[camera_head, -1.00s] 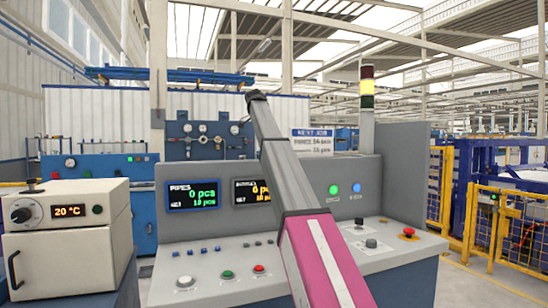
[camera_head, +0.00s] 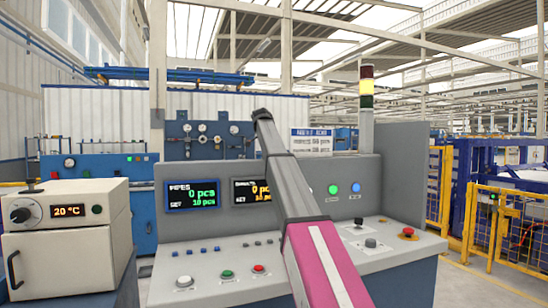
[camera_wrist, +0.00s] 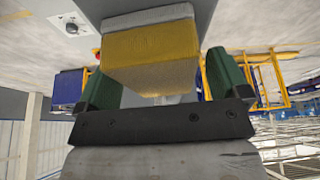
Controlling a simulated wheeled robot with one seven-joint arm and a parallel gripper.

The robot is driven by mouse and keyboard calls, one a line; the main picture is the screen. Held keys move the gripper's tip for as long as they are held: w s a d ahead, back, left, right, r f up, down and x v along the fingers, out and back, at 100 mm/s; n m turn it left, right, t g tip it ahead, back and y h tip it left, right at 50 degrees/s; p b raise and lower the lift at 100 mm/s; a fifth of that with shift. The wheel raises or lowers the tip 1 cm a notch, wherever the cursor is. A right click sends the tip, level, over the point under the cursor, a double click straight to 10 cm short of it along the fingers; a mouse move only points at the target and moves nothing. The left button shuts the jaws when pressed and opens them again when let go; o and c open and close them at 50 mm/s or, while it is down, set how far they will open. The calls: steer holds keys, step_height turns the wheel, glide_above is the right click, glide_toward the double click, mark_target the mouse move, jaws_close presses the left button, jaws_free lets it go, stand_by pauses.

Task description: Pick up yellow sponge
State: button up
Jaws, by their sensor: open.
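The yellow sponge (camera_wrist: 150,45) shows in the wrist view as a yellow block with a grey layer along its far edge. It lies in front of my gripper (camera_wrist: 160,66), between the lines of its two green fingers. The fingers are wide apart, one to each side of the sponge. I cannot tell whether either finger touches it. In the head view my pink and grey arm crosses the picture. The sponge and the gripper do not show there.
A grey control console (camera_head: 215,250) with screens, buttons and knobs stands in front of me. A cream oven-like box (camera_head: 70,245) is at the left. A signal tower (camera_head: 366,88) rises behind the console. Yellow fencing (camera_head: 510,235) is at the right.

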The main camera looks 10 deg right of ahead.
steer(key=shift+f, duration=0.25)
stand_by(0.3)
steer(key=c, duration=1)
steer(key=shift+r, duration=0.2)
